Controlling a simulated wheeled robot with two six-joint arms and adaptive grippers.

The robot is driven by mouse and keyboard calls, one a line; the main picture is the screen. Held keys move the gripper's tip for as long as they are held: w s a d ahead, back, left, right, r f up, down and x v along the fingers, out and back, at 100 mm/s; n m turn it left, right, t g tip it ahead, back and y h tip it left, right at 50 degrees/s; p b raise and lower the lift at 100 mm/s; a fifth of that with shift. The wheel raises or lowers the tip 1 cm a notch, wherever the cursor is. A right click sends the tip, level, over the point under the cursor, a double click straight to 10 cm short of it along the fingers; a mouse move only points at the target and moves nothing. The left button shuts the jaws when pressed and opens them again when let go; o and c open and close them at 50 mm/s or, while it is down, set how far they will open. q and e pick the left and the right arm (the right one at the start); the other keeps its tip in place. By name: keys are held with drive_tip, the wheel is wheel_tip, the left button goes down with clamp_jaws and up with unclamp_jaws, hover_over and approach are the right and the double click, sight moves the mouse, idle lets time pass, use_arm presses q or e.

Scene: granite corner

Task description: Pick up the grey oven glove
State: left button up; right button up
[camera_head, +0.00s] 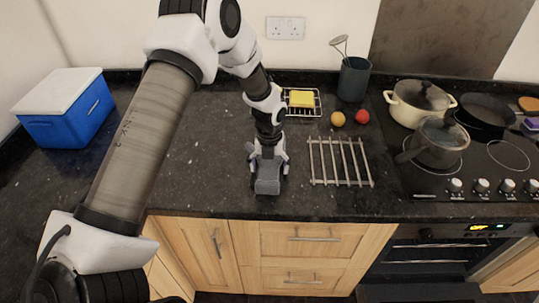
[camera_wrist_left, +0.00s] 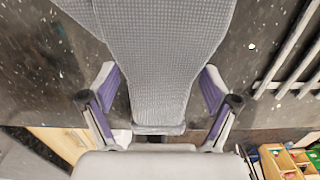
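The grey oven glove (camera_head: 267,184) is near the front edge of the dark counter, directly at my left gripper (camera_head: 268,157). In the left wrist view the glove (camera_wrist_left: 165,50) is a grey, finely quilted shape, wide at the top and narrowing between the fingers. My left gripper (camera_wrist_left: 163,95) is open, with one finger on each side of the glove's narrow part. Narrow gaps show between the finger pads and the glove. The glove's far end is cut off in the wrist view. My right gripper is in neither view.
A metal rack (camera_head: 340,162) lies close to the right of the gripper. A yellow sponge on a wire stand (camera_head: 303,99), yellow and red fruits (camera_head: 362,117) and a utensil pot (camera_head: 353,80) stand behind. Pots (camera_head: 440,143) are on the hob; a blue cooler (camera_head: 66,108) stands left.

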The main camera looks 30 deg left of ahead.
use_arm(q)
drive_tip(key=shift+s, duration=0.1)
drive_tip(key=c, duration=1)
drive_tip(key=shift+o, duration=0.2)
drive_tip(key=shift+w+r+b, duration=0.2)
drive_tip(key=shift+r+b, duration=0.15)
wheel_tip(320, 180, up, 2)
drive_tip(key=shift+a+r+b, duration=0.1)
drive_tip(key=shift+b, duration=0.45)
drive_tip(key=shift+s+d+r, duration=0.15)
drive_tip(key=shift+s+d, duration=0.3)
drive_tip(key=shift+d, duration=0.05)
drive_tip(key=s+d+b, duration=0.1)
drive_tip(key=s+d, duration=0.2)
drive_tip(key=s+d+r+b, duration=0.1)
drive_tip(key=s+d, duration=0.2)
drive_tip(key=d, duration=0.1)
drive_tip(key=s+d+b, duration=0.2)
drive_tip(key=s+d, duration=0.1)
drive_tip(key=d, duration=0.1)
drive_tip(key=shift+s+d+r, duration=0.1)
drive_tip(key=shift+s+r, duration=0.25)
